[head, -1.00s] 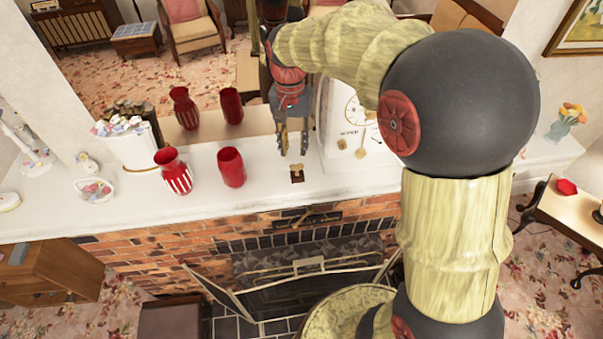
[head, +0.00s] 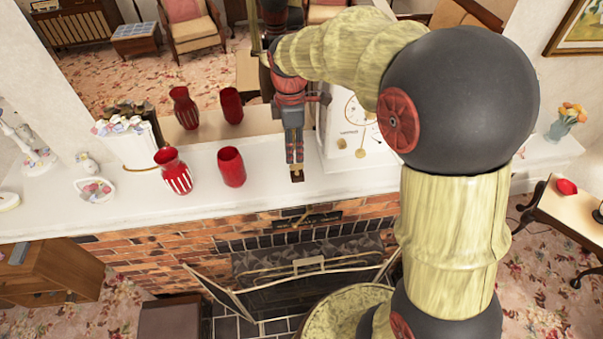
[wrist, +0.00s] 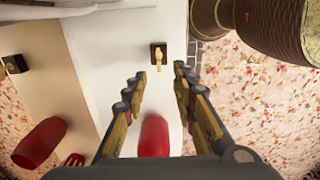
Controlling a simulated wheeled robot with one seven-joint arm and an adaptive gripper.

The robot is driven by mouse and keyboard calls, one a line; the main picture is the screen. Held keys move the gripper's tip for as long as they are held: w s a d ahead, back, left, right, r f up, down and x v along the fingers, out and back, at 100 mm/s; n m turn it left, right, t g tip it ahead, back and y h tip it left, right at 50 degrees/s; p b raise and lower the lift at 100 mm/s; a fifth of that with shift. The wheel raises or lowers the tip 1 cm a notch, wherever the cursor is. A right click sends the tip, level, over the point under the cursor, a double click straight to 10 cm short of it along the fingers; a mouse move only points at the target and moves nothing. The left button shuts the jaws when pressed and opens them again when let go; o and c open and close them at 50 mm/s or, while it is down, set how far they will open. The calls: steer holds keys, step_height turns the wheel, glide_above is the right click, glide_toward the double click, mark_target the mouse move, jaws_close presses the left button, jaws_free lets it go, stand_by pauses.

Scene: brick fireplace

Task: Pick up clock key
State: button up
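The clock key (head: 297,168) is a small gold piece on a dark square base, on the white mantel shelf in front of the clock. It also shows in the wrist view (wrist: 157,57), beyond the fingertips and roughly in line with the gap between them. My gripper (head: 294,160) points down over the mantel, and its fingertips overlap the key's upper part in the head view. In the wrist view my gripper (wrist: 160,71) is open, its two fingers apart with nothing held between them. I cannot tell whether a fingertip touches the key.
A white clock (head: 338,135) stands close right of my gripper. A plain red vase (head: 231,167) and a striped red vase (head: 173,172) stand to the left. The mirror (head: 200,130) rises behind. The mantel's front edge is close to the key.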

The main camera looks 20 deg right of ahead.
mark_target(297, 165)
step_height(297, 165, down, 2)
steer(key=shift+f, duration=0.2)
steer(key=f, duration=0.1)
steer(key=f+p, duration=0.1)
steer(key=f, duration=0.2)
steer(key=shift+s+d+f+p, duration=0.1)
steer(key=shift+s+d+p, duration=0.1)
steer(key=shift+d+p, duration=0.2)
steer(key=shift+f, duration=0.55)
steer(key=c, duration=0.3)
steer(key=c, duration=0.4)
jaws_close()
